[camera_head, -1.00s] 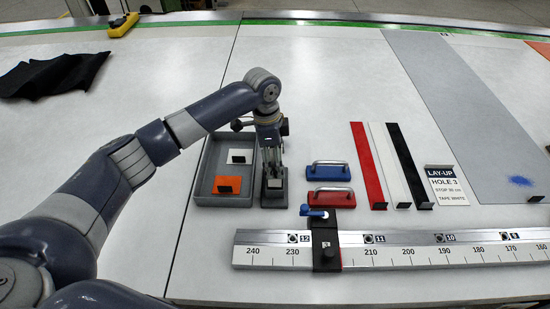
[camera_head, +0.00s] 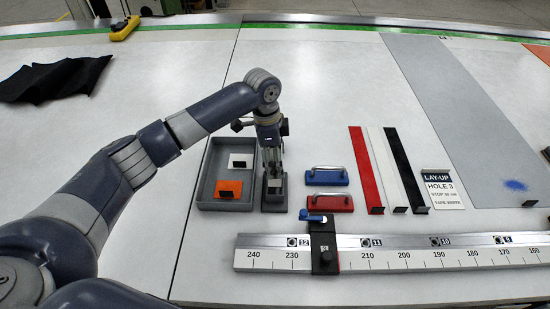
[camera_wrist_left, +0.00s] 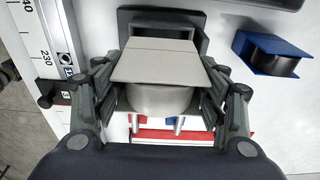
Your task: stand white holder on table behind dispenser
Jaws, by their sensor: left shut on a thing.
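My left gripper (camera_head: 273,170) points down just right of the grey tray. In the left wrist view my left gripper (camera_wrist_left: 160,100) is shut on a pale grey-white piece (camera_wrist_left: 155,62) with a flat panel and rounded body, which looks like the white holder. A dark grey block (camera_head: 274,204) shows below the fingers in the head view; whether the held piece touches it or the table is unclear. A blue angular thing with a black curved part (camera_wrist_left: 268,54) stands apart at upper right in the wrist view, possibly the dispenser; the arm hides it in the head view.
The grey tray (camera_head: 203,185) holds a white piece (camera_head: 240,160) and an orange piece (camera_head: 228,188). Blue (camera_head: 327,178) and red (camera_head: 330,202) handled blocks lie to the right. A long ruler (camera_head: 380,257) runs along the front. The table behind the arm is largely clear.

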